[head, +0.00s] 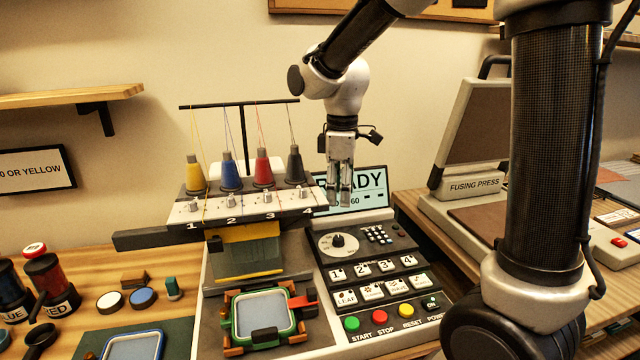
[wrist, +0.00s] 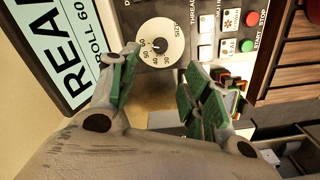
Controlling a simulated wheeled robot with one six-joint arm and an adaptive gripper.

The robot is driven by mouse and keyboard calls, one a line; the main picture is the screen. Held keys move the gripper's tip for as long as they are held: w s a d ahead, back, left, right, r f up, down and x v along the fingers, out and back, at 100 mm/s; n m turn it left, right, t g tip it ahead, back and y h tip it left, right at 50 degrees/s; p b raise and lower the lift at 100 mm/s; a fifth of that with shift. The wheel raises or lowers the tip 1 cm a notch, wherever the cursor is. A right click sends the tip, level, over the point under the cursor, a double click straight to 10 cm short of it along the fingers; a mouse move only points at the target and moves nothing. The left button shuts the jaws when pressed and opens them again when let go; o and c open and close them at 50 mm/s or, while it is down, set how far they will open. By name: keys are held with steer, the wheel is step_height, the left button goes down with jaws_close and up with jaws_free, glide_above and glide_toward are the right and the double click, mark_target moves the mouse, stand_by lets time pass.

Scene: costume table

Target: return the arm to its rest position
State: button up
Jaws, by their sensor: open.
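My gripper (head: 340,190) hangs from my arm, pointing down in front of the display screen (head: 362,190) of the embroidery machine. In the wrist view its two green-padded fingers (wrist: 155,90) stand apart with nothing between them. The size dial (wrist: 158,43) shows just beyond the fingers there, and in the head view the dial (head: 338,243) lies below the gripper. The gripper appears clear of the control panel (head: 372,262). My arm reaches in from the upper right of the head view.
Thread cones, including a red one (head: 262,170), stand on the machine left of my gripper. A green hoop (head: 264,318) is mounted below them. A fusing press (head: 470,150) stands open at right. A wooden shelf (head: 60,97) is on the left wall.

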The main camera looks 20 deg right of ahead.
steer(key=s+d+r+m+t, duration=0.2)
steer(key=s+d+m, duration=0.4)
steer(key=s, duration=0.4)
steer(key=s+d+r+m+t, duration=0.2)
steer(key=s+d+r+m, duration=0.2)
steer(key=s+d+m, duration=0.3)
steer(key=s+d, duration=0.2)
steer(key=s, duration=0.1)
steer(key=shift+r, duration=0.4)
steer(key=shift+c, duration=0.5)
